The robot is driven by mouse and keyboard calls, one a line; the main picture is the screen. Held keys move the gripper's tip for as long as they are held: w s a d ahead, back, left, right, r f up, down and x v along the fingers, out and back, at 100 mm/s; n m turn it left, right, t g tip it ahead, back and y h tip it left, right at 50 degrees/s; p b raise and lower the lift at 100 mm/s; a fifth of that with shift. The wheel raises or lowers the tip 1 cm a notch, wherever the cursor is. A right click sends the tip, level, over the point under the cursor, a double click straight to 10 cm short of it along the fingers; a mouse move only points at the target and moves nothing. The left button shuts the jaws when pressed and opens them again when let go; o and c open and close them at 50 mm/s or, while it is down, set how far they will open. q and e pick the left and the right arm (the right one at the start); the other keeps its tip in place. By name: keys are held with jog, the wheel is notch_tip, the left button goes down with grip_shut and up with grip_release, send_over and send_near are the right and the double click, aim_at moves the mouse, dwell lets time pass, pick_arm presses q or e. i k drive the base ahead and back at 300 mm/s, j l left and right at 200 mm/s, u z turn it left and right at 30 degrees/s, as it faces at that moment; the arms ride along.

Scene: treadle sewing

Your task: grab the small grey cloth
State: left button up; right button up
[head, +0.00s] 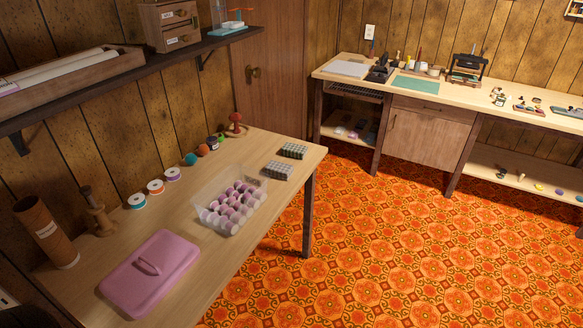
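I cannot make out a small grey cloth for certain in the head view. A pale grey flat piece (347,68) lies at the left end of the far bench; I cannot tell whether it is cloth. Neither of my grippers is in view.
The near table (222,257) holds a pink lidded box (150,272), a clear tray of spools (230,206), two small grids of pieces (278,170), and thread reels. The far bench (462,90) carries a green mat (415,86) and tools. The orange patterned floor (370,240) between is clear.

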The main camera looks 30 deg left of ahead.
aim_at(277, 169)
jog(key=i+l, duration=0.1)
jog(key=i, duration=2.55)
jog(key=i+l+u, duration=0.1)
jog(key=i, duration=1.25)
jog(key=i+u, duration=0.15)
jog(key=u, duration=2.75)
